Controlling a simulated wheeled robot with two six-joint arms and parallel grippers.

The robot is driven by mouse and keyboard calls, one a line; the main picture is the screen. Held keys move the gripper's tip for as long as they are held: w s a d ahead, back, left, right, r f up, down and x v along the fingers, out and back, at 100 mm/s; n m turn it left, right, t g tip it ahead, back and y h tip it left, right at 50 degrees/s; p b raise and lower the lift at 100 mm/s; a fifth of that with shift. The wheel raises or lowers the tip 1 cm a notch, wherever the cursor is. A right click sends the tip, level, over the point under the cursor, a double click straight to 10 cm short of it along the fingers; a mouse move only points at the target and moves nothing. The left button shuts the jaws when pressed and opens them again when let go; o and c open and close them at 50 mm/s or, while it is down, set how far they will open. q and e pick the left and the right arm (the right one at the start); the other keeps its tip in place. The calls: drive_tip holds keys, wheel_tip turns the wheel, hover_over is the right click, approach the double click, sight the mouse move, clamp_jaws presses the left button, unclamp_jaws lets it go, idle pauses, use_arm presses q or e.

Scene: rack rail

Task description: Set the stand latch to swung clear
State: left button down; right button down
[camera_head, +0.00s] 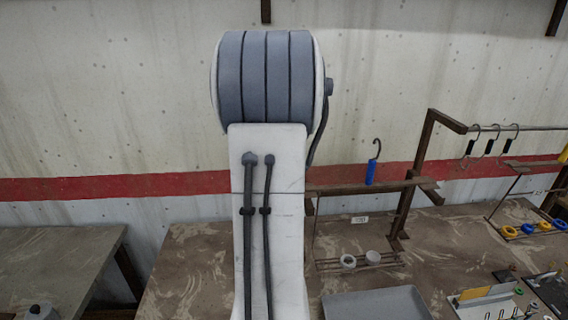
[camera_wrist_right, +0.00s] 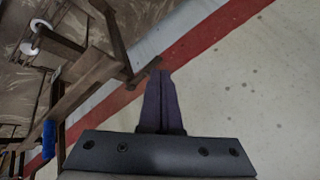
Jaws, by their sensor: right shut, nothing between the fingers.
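My right gripper (camera_wrist_right: 160,74) shows in the wrist view with its two dark fingers together and nothing between them. A short brown piece (camera_wrist_right: 146,73) at the end of a brown bar lies close by its fingertips; I cannot tell whether they touch. In the head view, a short brown piece (camera_head: 430,190) sits at the right end of the brown stand's bar (camera_head: 360,188), by the post (camera_head: 417,180). It may be the latch, but its setting is too small to tell. My raised arm fills the middle of the head view. Neither gripper shows there.
A blue-handled hook (camera_head: 371,170) stands at the bar; its handle shows in the wrist view (camera_wrist_right: 48,140). White rings (camera_head: 348,262) sit on a low wire rack. A grey tray (camera_head: 375,304) lies in front. Several hooks (camera_head: 491,142) hang from a rail at right.

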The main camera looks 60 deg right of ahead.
drive_tip(key=a+r+b, duration=0.2)
drive_tip(key=a+r, duration=0.3)
drive_tip(key=r, duration=0.3)
drive_tip(key=shift+a+r, duration=0.2)
drive_tip(key=shift+a, duration=0.15)
